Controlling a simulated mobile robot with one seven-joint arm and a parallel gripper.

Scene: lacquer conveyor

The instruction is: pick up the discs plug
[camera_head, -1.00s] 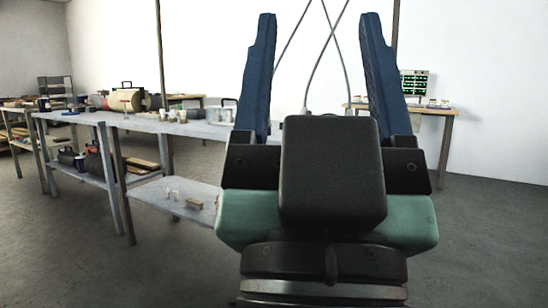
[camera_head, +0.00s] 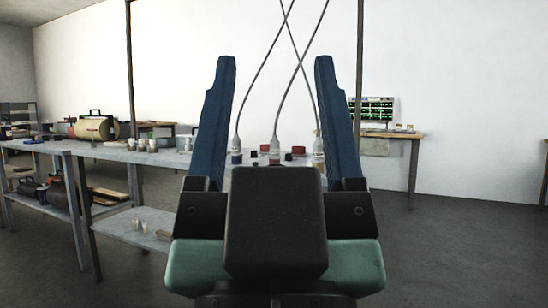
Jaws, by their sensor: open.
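My gripper (camera_head: 275,62) is open and empty, its two blue fingers pointing up in the picture. Three pale plugs on thin grey cables show between the fingers: a left plug (camera_head: 236,144) above a dark blue patch, a middle plug (camera_head: 275,149) above a red patch, and a right plug (camera_head: 318,146) with yellow at its lower end. I cannot tell which of them is the discs plug, as their labels are too small to read. The black gripper body hides what lies below them. No plug visibly touches a finger.
A long grey table (camera_head: 110,152) with cups and a lower shelf stands at the left and runs behind my gripper. Small red and dark pieces lie near the plugs. A wooden table (camera_head: 400,136) with a green-lit panel (camera_head: 371,110) stands behind at right. The right floor is clear.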

